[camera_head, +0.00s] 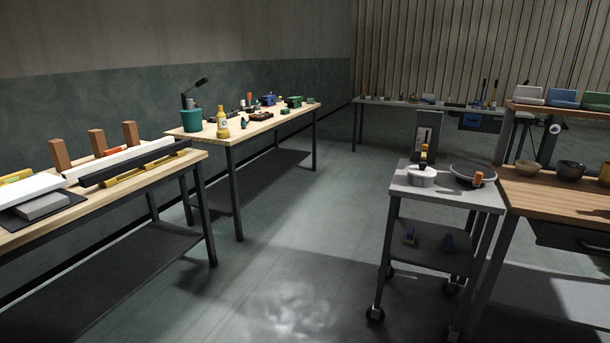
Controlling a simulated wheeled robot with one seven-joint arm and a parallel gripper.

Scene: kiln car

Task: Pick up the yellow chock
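I cannot pick out the yellow chock for certain. A small yellow and dark item (423,150) shows at the white round pot (421,177) on the grey wheeled cart (402,188); its shape is too small to tell. Two small dark blue and brownish items (409,237) sit on the cart's shaded lower shelf, and their shape is also unclear. A long yellow bar (145,170) lies on the near left bench, and a yellow bottle (223,124) stands on the bench behind it. My gripper is not in view.
A dark round dish (473,172) with an orange item shares the cart top. A wooden workbench (555,193) with bowls stands close to the cart's right. Wooden benches line the left wall, and a grey bench (385,101) is at the back. The floor (290,240) between is clear.

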